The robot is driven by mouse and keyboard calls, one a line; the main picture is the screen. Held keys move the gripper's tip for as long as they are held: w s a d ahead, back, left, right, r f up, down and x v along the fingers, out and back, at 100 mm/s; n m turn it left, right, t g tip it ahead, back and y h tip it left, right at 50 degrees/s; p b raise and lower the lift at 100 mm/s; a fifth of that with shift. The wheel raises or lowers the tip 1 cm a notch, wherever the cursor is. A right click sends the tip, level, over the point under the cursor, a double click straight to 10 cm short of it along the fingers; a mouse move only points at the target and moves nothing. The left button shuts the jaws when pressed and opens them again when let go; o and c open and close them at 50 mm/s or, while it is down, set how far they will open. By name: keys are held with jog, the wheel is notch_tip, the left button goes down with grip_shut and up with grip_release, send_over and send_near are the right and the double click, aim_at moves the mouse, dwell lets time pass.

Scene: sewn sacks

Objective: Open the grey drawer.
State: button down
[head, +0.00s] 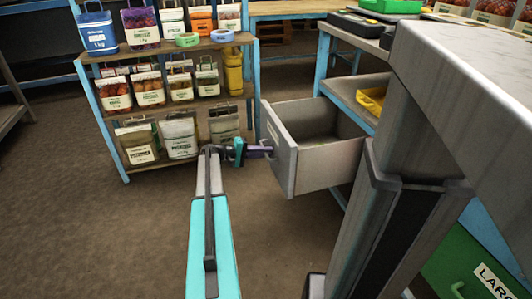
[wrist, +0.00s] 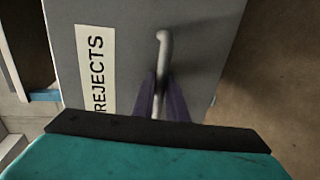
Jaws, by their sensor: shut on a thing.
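The grey drawer (head: 318,172) is pulled well out of the blue-framed bench in the head view, and its inside shows. In the wrist view its front (wrist: 135,45) fills the middle and carries a "REJECTS" label (wrist: 97,70). My gripper (head: 262,150) is at the drawer's front face. In the wrist view my gripper (wrist: 163,100) has its two purple fingers shut on the drawer's grey bar handle (wrist: 162,50), one finger on each side. The handle's lower end is hidden between the fingers and behind the dark wrist edge.
A blue-framed rack (head: 170,110) with sacks stands left of the drawer. A yellow tray (head: 371,101) lies on the bench shelf (head: 350,88). Bare floor (head: 110,235) lies at the lower left.

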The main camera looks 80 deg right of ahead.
jog(key=shift+d+r, duration=0.1)
jog(key=shift+d, duration=0.1)
jog(key=c, duration=2)
grip_release()
jog(key=shift+c, duration=0.2)
jog(key=shift+s, duration=0.15)
jog(key=shift+a, duration=0.1)
jog(key=p+v, duration=0.3)
jog(key=v, duration=1)
jog(key=shift+w+p, duration=0.35)
jog(key=shift+w, duration=0.1)
